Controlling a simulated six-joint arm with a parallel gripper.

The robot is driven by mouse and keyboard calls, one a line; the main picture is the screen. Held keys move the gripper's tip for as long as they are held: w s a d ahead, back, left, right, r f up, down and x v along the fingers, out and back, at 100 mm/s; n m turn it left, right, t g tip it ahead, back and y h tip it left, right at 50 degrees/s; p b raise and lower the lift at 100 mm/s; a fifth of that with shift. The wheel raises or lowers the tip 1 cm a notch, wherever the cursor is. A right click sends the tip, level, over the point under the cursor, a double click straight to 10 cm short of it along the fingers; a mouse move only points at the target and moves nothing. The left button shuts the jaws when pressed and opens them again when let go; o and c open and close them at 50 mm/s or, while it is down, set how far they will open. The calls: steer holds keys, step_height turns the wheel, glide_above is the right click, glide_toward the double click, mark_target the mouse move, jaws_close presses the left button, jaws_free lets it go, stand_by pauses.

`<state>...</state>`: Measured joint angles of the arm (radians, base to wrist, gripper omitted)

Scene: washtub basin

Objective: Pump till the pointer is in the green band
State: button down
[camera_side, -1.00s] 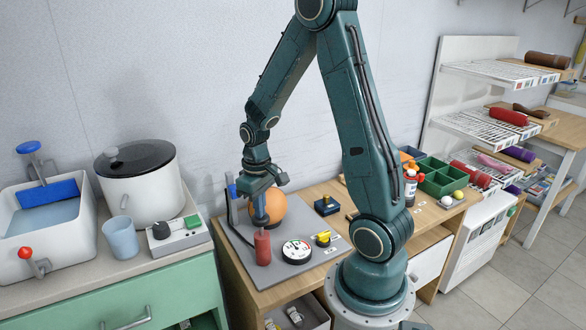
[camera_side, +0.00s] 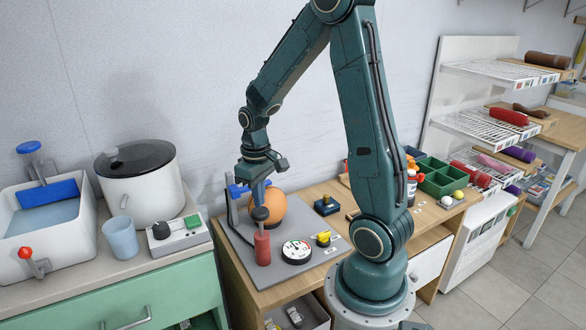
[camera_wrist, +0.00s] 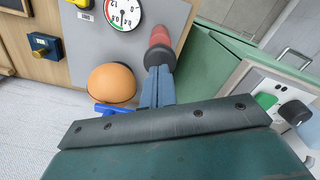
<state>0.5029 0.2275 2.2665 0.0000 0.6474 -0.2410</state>
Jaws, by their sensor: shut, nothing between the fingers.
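The red pump (camera_side: 262,248) stands upright on a grey board, its dark knob (camera_side: 260,214) raised above the body. It also shows in the wrist view (camera_wrist: 159,36), with the knob (camera_wrist: 160,57) nearest me. My gripper (camera_side: 260,204) is shut and empty, pointing down at the knob; its blue fingertips (camera_wrist: 158,70) are at or just above the knob, and I cannot tell whether they touch. The white round gauge (camera_side: 297,252) lies right of the pump; it is partly cut off in the wrist view (camera_wrist: 124,12). I cannot read where its pointer stands against the green band.
An orange ball (camera_side: 275,209) sits behind the pump. A yellow knob (camera_side: 323,238) is right of the gauge. A blue part (camera_side: 236,191) on a dark stand is close behind my gripper. A white pot (camera_side: 142,185), blue cup (camera_side: 121,238) and switch box (camera_side: 180,234) stand left.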

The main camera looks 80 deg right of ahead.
mark_target(260, 210)
steer(key=shift+r, duration=2)
steer(key=shift+r, duration=0.1)
steer(key=shift+a+r, duration=0.4)
steer(key=shift+a, duration=0.05)
steer(key=s+a+r+n+t, duration=0.1)
steer(key=s+a+r+t, duration=0.1)
steer(key=s+a+r, duration=0.3)
steer(key=s+a+r+n+t, duration=0.2)
steer(key=s+a+r, duration=0.3)
steer(key=a, duration=0.4)
steer(key=shift+s+a+r+t, duration=0.25)
steer(key=shift+a+r+t, duration=0.1)
steer(key=shift+r+t, duration=0.45)
steer(key=shift+w, duration=0.15)
